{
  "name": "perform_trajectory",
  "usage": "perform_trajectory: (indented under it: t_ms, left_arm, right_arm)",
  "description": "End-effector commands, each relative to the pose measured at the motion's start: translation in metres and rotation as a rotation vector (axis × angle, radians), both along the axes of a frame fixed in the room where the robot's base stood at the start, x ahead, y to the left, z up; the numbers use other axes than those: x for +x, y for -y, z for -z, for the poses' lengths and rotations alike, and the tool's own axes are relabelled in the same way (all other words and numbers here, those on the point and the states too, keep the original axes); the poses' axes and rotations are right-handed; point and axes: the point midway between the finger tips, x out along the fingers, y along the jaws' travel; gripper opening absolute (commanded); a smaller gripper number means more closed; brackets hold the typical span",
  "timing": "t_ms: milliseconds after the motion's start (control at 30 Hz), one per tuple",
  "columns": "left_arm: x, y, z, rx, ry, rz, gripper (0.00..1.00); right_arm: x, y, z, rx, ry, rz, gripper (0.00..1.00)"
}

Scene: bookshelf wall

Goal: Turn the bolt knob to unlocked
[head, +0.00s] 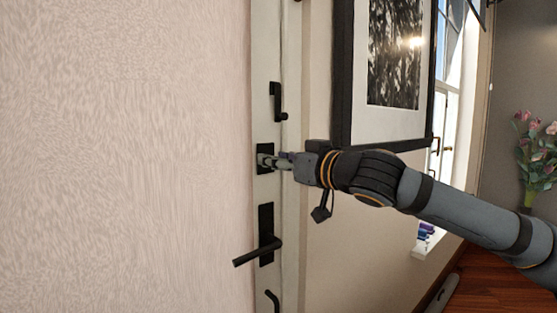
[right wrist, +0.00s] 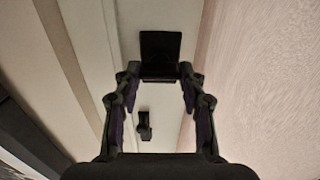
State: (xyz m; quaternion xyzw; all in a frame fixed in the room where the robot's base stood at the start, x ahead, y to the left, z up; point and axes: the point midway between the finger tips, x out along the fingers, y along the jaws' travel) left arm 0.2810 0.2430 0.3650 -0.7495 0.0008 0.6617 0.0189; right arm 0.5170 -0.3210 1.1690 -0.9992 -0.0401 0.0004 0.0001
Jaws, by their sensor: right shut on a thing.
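The bolt's square black plate (head: 262,166) sits on the pale door edge, above the lever handle. It also shows in the right wrist view (right wrist: 160,48), straight ahead of the fingers. My right gripper (head: 267,161) reaches in from the right and is shut on the bolt knob at the plate. In the right wrist view its two fingertips (right wrist: 160,77) lie at the lower left and lower right of the plate. The knob is mostly hidden by the fingers, so I cannot tell its turn angle. My left gripper is not in view.
A black lever handle (head: 265,240) is below the bolt and a small black handle (head: 277,100) above it. A framed picture (head: 343,80) hangs close above my right wrist. Pink flowers (head: 537,155) stand at the far right. A pale textured surface (head: 120,150) fills the left.

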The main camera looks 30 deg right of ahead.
Motion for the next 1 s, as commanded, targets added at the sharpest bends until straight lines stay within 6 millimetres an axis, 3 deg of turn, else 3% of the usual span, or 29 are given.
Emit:
perform_trajectory:
  t_ms: [367,1000]
  left_arm:
    - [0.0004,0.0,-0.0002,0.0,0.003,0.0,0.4]
    - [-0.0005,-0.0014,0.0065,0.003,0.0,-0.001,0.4]
  right_arm:
    - [-0.0002,-0.0005,-0.0005,-0.091,0.008,0.0,0.1]
    - [-0.0004,-0.0024,0.0006,-0.659,0.054,0.0,0.1]
